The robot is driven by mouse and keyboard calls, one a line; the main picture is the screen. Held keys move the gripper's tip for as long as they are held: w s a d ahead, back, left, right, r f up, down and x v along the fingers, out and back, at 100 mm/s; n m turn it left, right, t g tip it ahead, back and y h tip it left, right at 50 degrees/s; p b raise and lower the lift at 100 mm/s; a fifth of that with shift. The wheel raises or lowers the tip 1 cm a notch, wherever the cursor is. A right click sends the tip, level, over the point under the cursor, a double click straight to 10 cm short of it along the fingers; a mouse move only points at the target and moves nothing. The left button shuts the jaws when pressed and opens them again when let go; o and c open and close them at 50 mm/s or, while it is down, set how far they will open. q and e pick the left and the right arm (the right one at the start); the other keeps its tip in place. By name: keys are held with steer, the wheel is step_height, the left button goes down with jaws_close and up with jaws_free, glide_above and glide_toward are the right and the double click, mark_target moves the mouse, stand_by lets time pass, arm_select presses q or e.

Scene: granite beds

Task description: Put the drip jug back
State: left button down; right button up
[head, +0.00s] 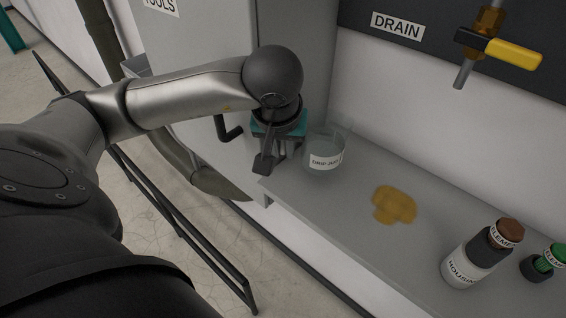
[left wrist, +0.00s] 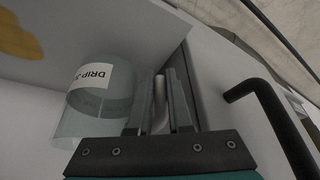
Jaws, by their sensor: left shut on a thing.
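The drip jug (head: 324,160) is clear, with a white "DRIP JUG" label, at the left end of the grey shelf (head: 350,235) beside the cabinet. It looks upright; I cannot tell whether its base touches the shelf. In the left wrist view the jug (left wrist: 98,105) is left of the fingers. My left gripper (head: 283,150) is at the jug's left side. In the left wrist view the left gripper (left wrist: 160,108) is shut on a pale upright bar, which looks like the jug's handle. My right gripper is not in view.
An amber puddle (head: 394,205) lies on the shelf. A "HOUSING" bottle (head: 462,268) and brown- and green-capped containers stand at right. A drain valve with a yellow handle (head: 513,55) hangs above. The cabinet (head: 215,75) has a black handle (head: 229,130) close to my gripper.

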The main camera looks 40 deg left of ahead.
arm_select(q)
steer(key=shift+f, duration=1.95)
steer(key=shift+f+b, duration=0.1)
steer(key=shift+b, duration=0.25)
steer(key=c, duration=0.8)
jaws_free()
steer(key=shift+c, duration=0.2)
